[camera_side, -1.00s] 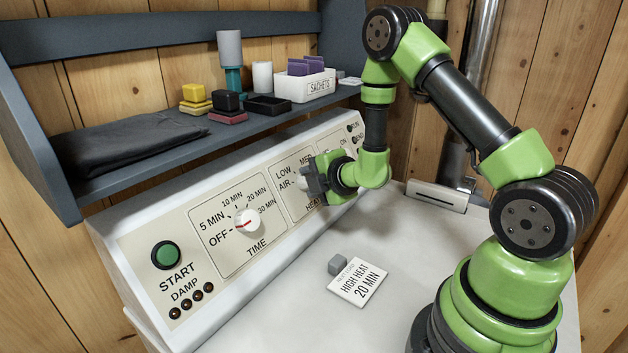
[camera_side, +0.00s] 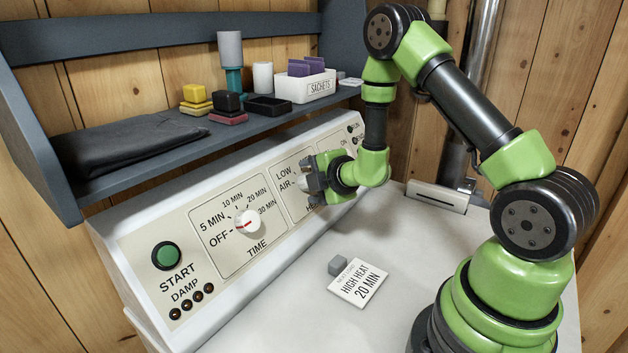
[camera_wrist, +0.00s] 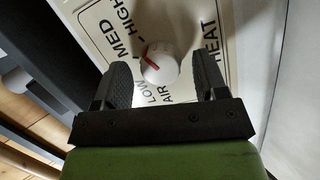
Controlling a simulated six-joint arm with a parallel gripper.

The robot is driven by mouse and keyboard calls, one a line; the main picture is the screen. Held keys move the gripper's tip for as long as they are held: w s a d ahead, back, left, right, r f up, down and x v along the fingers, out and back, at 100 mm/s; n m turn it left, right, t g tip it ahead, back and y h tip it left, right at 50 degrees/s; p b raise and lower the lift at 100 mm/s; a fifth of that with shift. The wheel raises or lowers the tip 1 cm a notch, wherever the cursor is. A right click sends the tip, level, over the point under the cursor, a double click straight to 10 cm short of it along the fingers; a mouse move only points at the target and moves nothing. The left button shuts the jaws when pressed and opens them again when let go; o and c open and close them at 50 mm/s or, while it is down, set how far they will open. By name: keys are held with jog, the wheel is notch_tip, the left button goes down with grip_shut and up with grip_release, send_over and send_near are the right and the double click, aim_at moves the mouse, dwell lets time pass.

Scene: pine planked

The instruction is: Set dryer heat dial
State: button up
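The heat dial (camera_wrist: 163,70) is a round white knob with a red pointer. In the wrist view the pointer slants up-left, towards the MED side of the scale of AIR, LOW, MED and HIGH; its exact setting is hard to tell. My gripper (camera_side: 311,180) is at the heat section of the sloped panel and hides most of that dial in the side view. In the wrist view its two dark fingers stand on either side of the dial, with gaps visible. A card (camera_side: 358,284) on the dryer top reads HIGH HEAT, 20 MIN.
The time dial (camera_side: 248,222) has its red pointer towards OFF. A green START button (camera_side: 166,256) is at the panel's left. A shelf (camera_side: 150,167) with a dark cloth, stamps and a sachet box (camera_side: 305,87) overhangs the panel. The white top in front is mostly clear.

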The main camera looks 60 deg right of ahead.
jog(key=s+a+r, duration=0.1)
jog(key=s+r, duration=0.3)
jog(key=r, duration=0.5)
jog(key=shift+r, duration=0.25)
jog(key=shift+s+a, duration=0.1)
